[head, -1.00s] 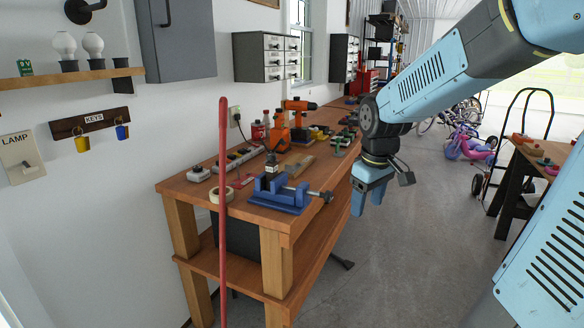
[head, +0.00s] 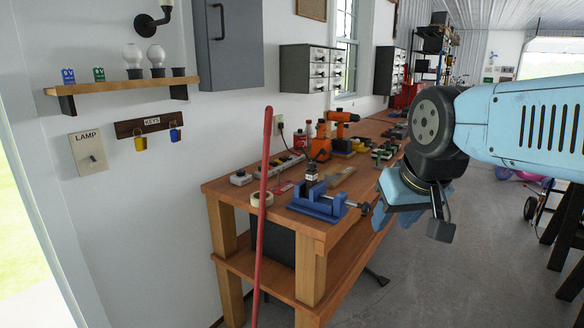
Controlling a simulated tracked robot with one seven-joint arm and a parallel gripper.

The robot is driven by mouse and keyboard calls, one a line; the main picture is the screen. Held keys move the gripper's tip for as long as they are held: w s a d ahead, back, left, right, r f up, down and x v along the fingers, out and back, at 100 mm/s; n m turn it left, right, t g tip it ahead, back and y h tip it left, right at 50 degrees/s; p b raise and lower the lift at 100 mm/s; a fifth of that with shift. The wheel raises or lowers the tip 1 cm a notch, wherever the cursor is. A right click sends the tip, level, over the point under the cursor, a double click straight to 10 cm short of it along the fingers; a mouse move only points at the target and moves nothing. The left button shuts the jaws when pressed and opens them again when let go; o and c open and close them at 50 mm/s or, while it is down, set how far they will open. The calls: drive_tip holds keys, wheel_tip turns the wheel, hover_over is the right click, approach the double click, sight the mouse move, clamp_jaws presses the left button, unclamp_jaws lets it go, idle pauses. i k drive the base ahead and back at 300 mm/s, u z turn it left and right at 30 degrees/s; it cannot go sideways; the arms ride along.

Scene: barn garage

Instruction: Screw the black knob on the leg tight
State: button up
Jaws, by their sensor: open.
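My gripper (head: 393,196) has light blue fingers and hangs in front of the bench's right side, to the right of the blue vise (head: 318,205). It is open, and I see nothing between its fingers. The vise stands at the near end of the wooden bench (head: 268,205), its screw and dark handle end (head: 365,208) pointing right toward my gripper. A small dark upright piece (head: 311,173) shows at the vise's jaws. A dark foot-like piece (head: 377,278) sticks out low beside the bench. I cannot tell which part is the black knob on the leg.
A red pole (head: 261,210) stands upright before the bench. A tape roll (head: 262,199), a power strip (head: 268,170) and an orange drill (head: 342,116) are on the bench. A dark sawhorse-like stand (head: 567,225) is at right. The floor between is clear.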

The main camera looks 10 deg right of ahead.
sight(311, 165)
drive_tip(key=u, duration=0.7)
drive_tip(key=k, duration=1)
drive_tip(key=z, duration=0.85)
drive_tip(key=i, duration=1)
